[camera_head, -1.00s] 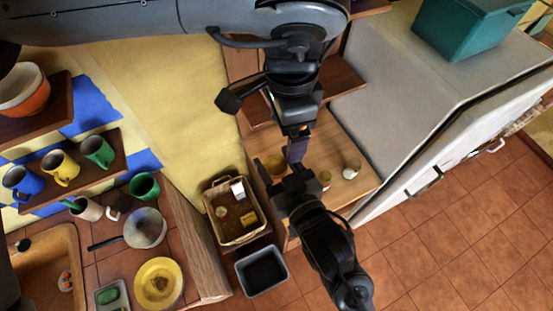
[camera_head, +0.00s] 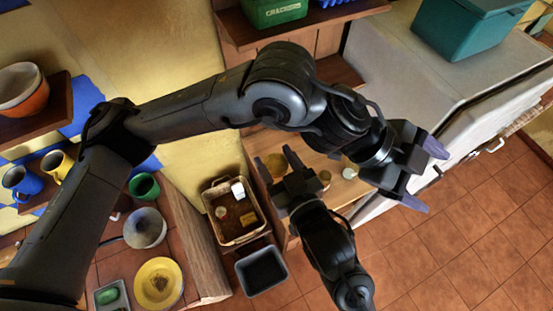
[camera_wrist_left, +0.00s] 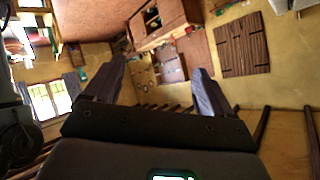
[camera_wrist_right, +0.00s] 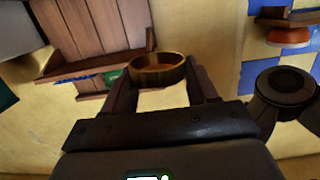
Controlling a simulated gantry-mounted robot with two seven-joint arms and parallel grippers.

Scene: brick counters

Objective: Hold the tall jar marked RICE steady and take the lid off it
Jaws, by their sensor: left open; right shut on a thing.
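My right gripper (camera_head: 280,173) is over the wooden counter, shut on the tall jar (camera_head: 274,164), whose round tan top shows at its fingers. The right wrist view shows the jar (camera_wrist_right: 163,99) between the two fingers, with a pale body and a round brown rim at the top. I cannot tell whether that top is the lid or the open mouth. The RICE marking is not visible. My left gripper (camera_head: 424,175) is open and empty, well to the right of the jar in the head view. The left wrist view shows nothing between its fingers (camera_wrist_left: 158,85).
Two small jars (camera_head: 350,171) stand on the wooden counter (camera_head: 345,192) right of the right gripper. A shelf (camera_head: 300,22) with a green box (camera_head: 273,12) is above. A basket (camera_head: 233,210) and a grey bin (camera_head: 261,271) are left of it. Open floor lies right.

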